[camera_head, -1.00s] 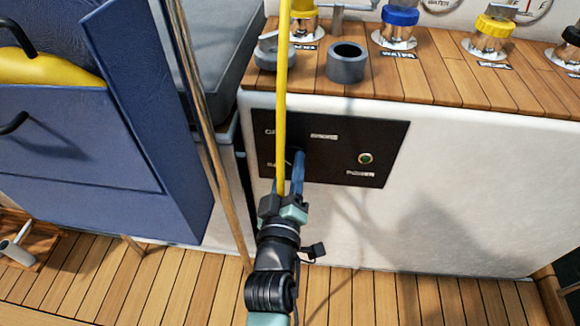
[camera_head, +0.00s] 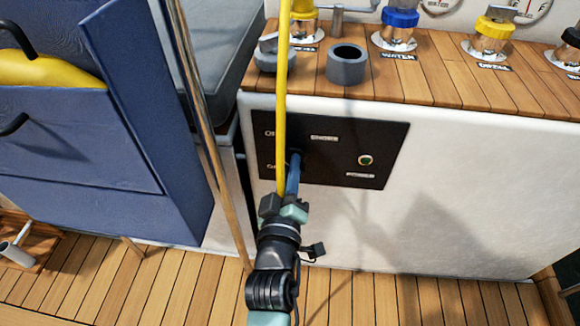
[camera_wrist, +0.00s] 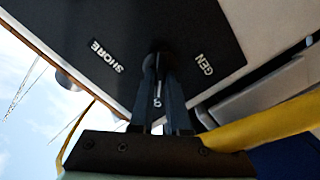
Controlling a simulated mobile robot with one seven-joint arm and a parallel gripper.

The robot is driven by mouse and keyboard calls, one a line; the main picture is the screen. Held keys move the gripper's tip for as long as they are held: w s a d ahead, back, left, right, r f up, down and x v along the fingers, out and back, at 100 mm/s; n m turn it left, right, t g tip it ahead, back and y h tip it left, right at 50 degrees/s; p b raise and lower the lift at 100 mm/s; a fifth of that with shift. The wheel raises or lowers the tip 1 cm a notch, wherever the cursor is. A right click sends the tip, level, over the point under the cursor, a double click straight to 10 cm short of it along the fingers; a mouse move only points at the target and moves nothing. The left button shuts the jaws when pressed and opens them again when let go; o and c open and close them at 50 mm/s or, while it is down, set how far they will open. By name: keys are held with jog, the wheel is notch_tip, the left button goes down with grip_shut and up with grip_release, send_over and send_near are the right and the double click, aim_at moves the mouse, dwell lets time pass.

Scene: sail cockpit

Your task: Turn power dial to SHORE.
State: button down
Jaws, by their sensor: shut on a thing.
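The black power panel (camera_head: 340,160) is on the white cabinet front. It carries a SHORE label (camera_head: 324,138) at upper middle, and GEN at lower left, partly hidden. In the wrist view the SHORE label (camera_wrist: 107,57) is left of the dial and the GEN label (camera_wrist: 203,64) is right. The dark dial (camera_wrist: 158,61) sits between my fingertips, mostly hidden by them; I cannot tell where it points. My gripper (camera_head: 294,158) reaches up to the panel and is shut on the dial; its two dark fingers also show in the wrist view (camera_wrist: 160,72).
A yellow line (camera_head: 281,110) runs down in front of the panel, close to my gripper. A wooden pole (camera_head: 206,130) and blue seat (camera_head: 120,130) stand left. A grey cup (camera_head: 346,66) and valves, including a blue one (camera_head: 400,18), stand on the counter above.

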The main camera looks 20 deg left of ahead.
jog(key=shift+m, duration=0.3)
jog(key=shift+w+d+m+p, duration=0.1)
jog(key=shift+d+m+p, duration=0.1)
jog(key=shift+m, duration=2.65)
jog(key=shift+s+d+m+p, duration=0.1)
jog(key=shift+m+p, duration=0.15)
jog(key=shift+m, duration=2.65)
jog(key=shift+w+d+m+p, duration=0.1)
jog(key=shift+m+p, duration=0.1)
jog(key=shift+m, duration=2.65)
jog(key=c, duration=0.9)
grip_release()
